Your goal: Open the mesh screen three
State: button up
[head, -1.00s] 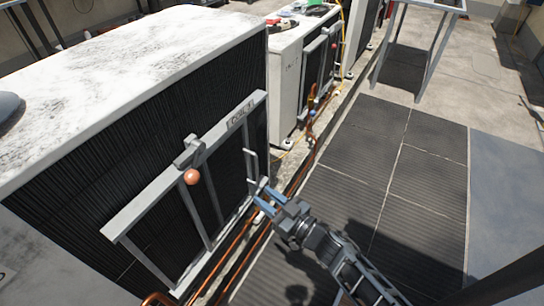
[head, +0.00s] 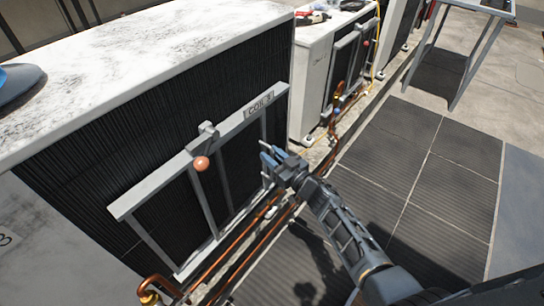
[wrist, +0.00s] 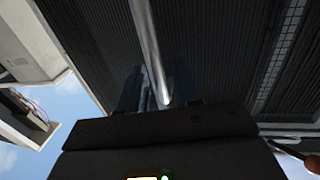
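The mesh screen (head: 165,176) is a grey metal frame on the dark finned face of the nearest condenser, and it looks closed. A plate (head: 260,104) on its top bar seems to end in 3. A latch with an orange ball knob (head: 201,163) sits on the top bar. My gripper (head: 266,160) is at the screen's right side, where the upright handle is mostly hidden by it. Its blue-tipped fingers are apart. In the wrist view, a pale metal bar (wrist: 147,40) runs down between the dark fingers (wrist: 150,95); contact cannot be told.
Copper pipes (head: 235,246) run low along the condenser's base, below the screen. A second condenser (head: 312,75) with a similar screen stands beyond, tools on top. A metal table (head: 463,50) stands at the upper right.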

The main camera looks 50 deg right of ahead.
jog(key=shift+w, duration=0.2)
jog(key=shift+c, duration=0.3)
grip_shut()
